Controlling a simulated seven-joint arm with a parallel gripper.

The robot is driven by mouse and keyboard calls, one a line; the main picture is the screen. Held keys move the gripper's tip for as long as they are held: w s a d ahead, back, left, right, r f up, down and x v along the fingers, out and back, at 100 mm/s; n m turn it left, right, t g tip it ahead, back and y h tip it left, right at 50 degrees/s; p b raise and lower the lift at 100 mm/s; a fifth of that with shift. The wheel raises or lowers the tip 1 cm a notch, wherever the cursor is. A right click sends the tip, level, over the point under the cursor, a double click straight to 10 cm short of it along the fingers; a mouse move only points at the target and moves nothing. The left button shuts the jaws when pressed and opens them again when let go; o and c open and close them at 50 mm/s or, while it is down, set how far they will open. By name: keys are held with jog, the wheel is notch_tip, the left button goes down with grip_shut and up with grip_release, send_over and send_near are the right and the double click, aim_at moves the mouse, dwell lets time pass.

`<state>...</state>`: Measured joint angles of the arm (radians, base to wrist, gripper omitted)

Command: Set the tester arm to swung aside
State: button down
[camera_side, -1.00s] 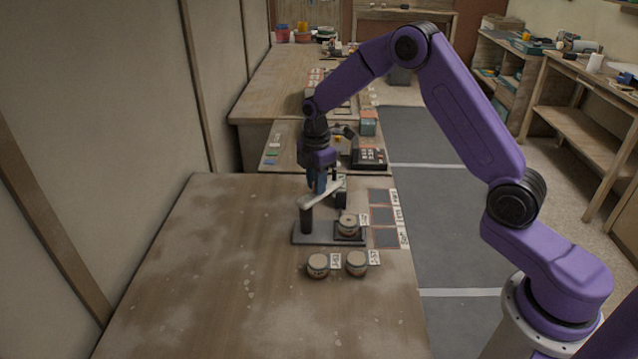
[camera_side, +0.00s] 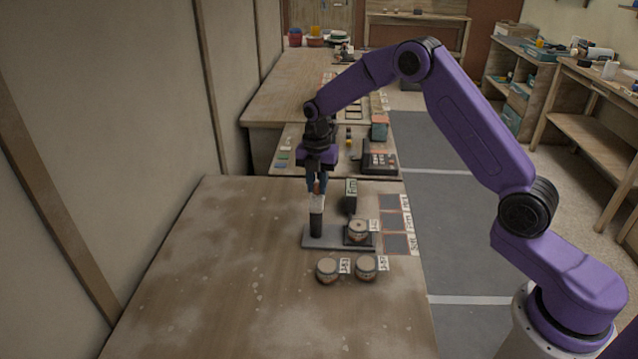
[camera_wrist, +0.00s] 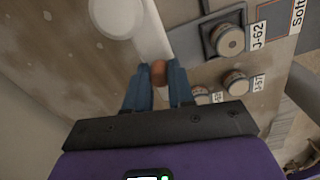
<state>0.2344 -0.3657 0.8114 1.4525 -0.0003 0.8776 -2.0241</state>
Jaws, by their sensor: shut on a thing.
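The tester stands on a grey base plate (camera_side: 335,241) with a dark upright post (camera_side: 316,223). Its pale tester arm (camera_side: 317,203) points from the post toward the back of the bench, clear of the jar on the plate. The arm also shows in the wrist view (camera_wrist: 152,38), with a brown knob (camera_wrist: 158,70) at its end. My gripper (camera_side: 317,188) is above the arm's far end; its blue fingers (camera_wrist: 158,84) are shut on the knob. A jar (camera_side: 358,230) labelled J-62 sits on a dark pad on the plate, right of the post.
Two more jars (camera_side: 326,270) (camera_side: 366,268) with tags stand in front of the plate. A small dark stand (camera_side: 350,195) reading "Firm" is behind it. Grey labelled squares (camera_side: 395,222) line the right edge. The bench left of the tester is clear.

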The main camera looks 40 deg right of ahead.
aim_at(317, 184)
jog(key=shift+a, duration=0.1)
dwell(0.4)
jog(key=c, duration=1)
grip_release()
jog(key=shift+o, duration=0.2)
notch_tip(317, 184, up, 18)
jog(key=shift+f, duration=0.25)
jog(key=s+a+m, duration=0.3)
jog(key=s+a, duration=0.1)
jog(key=s, duration=0.5)
jog(key=s+a+m, duration=0.2)
jog(key=s+a, duration=0.3)
jog(key=s, duration=0.5)
jog(key=s+d+f+m, duration=0.2)
jog(key=s, duration=0.5)
jog(key=s+d+f+m, duration=0.1)
jog(key=s+d+m, duration=0.1)
jog(key=s, duration=0.6)
jog(key=s+d+f+m, duration=0.2)
jog(key=s+m, duration=0.1)
jog(key=s, duration=0.4)
jog(key=shift+s+d+f, duration=0.3)
jog(key=shift+s+d, duration=0.05)
